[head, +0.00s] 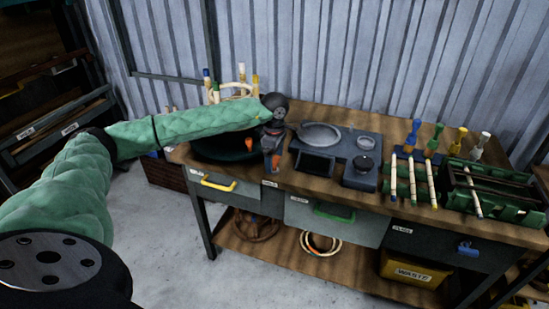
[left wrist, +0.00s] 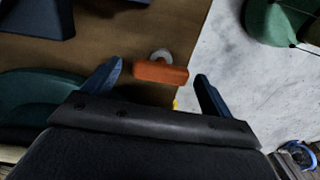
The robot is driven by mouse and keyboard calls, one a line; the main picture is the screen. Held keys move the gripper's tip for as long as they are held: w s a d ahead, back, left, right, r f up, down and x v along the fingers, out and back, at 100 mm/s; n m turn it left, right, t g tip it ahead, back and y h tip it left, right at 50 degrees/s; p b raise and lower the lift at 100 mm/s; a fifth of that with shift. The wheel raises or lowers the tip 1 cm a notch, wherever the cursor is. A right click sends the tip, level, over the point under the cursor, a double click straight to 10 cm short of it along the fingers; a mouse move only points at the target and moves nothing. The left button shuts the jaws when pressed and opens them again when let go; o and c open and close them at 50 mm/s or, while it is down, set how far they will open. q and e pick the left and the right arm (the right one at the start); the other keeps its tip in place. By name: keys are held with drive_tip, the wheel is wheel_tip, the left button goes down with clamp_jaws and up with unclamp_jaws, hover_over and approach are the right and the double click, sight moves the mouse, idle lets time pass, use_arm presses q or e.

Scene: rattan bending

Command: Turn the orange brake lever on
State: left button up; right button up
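The orange brake lever (left wrist: 160,72) shows in the left wrist view as a short orange bar with a pale grey ring behind it, at the bench edge. My left gripper (left wrist: 158,69) is open, with its two dark blue fingers on either side of the lever. I see no clear contact. In the head view the left gripper (head: 271,146) points down at the front edge of the bench, beside the dark green basin (head: 215,153). An orange part (head: 275,161) shows at its fingertips, and another orange piece (head: 249,143) shows just left of it. My right gripper is not in view.
The wooden bench (head: 300,182) carries a grey device with a round plate (head: 320,134), a dark round knob (head: 363,164), several rattan sticks and a green rack (head: 500,208). Posts with coloured tips (head: 207,82) rise behind the basin. Drawers with yellow and green handles sit below.

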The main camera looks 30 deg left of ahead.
sight(274, 160)
use_arm(q)
wheel_tip(274, 160, up, 7)
drive_tip(key=shift+b, duration=0.8)
drive_tip(key=shift+r, duration=0.35)
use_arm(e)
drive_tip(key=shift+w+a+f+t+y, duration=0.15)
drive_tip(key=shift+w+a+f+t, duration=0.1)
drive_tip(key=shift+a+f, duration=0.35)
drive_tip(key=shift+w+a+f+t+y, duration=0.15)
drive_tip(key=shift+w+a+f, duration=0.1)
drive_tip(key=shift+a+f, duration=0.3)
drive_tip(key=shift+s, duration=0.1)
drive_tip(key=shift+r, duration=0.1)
